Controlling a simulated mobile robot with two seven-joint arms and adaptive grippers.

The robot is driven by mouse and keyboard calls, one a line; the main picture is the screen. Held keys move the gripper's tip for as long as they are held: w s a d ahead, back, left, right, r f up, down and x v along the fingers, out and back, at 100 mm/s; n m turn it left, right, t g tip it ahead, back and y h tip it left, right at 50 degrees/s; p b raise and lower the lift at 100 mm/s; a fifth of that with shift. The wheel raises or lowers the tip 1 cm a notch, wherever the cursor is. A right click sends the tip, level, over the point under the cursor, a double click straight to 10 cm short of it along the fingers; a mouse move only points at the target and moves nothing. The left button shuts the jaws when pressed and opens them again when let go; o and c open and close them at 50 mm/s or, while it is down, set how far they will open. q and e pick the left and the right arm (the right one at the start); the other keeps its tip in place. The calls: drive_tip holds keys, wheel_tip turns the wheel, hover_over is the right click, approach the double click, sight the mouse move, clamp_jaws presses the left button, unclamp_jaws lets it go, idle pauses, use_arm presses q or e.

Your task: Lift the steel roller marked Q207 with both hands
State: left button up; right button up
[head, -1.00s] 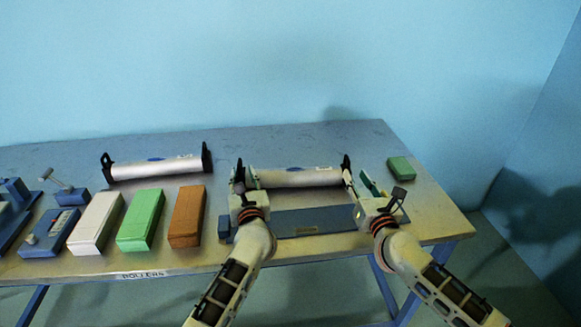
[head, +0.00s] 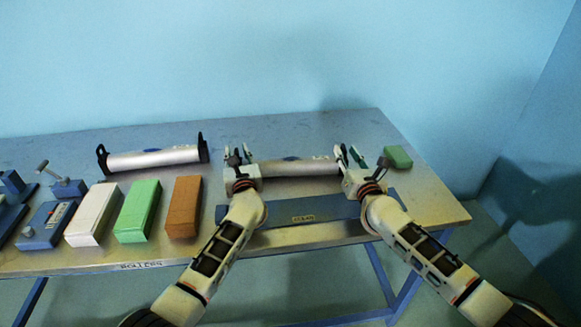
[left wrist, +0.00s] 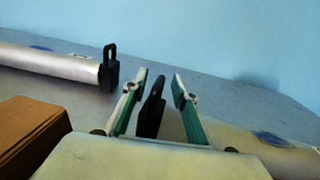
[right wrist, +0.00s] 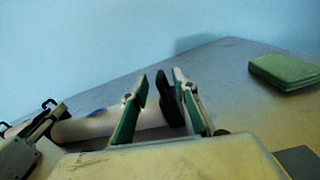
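Two steel rollers with black end brackets lie on the table. One roller (head: 152,159) is at the left, and another roller (head: 300,168) is to its right; their markings are too small to read. My left gripper (head: 236,153) is open at the right-hand roller's left end, with its black bracket (left wrist: 151,108) between the fingers in the left wrist view. My right gripper (head: 349,154) is open at that roller's right end. In the right wrist view the other bracket (right wrist: 181,96) shows between the fingers, nearer the right finger. The grippers partly hide both ends.
White (head: 94,214), green (head: 138,211) and orange (head: 183,207) blocks stand left of my left arm. A flat blue bar (head: 300,220) lies in front of the right-hand roller. A small green block (head: 398,157) is at the right. Blue devices (head: 45,225) fill the left end.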

use_arm(q)
drive_tip(key=shift+w+a, duration=0.2)
drive_tip(key=shift+w, duration=0.35)
use_arm(e)
drive_tip(key=shift+w+a, duration=0.1)
drive_tip(key=shift+w, duration=0.5)
use_arm(q)
clamp_jaws()
use_arm(e)
clamp_jaws()
use_arm(q)
drive_tip(key=shift+r, duration=0.3)
use_arm(e)
drive_tip(key=shift+a+r, duration=0.1)
drive_tip(key=shift+r, duration=0.2)
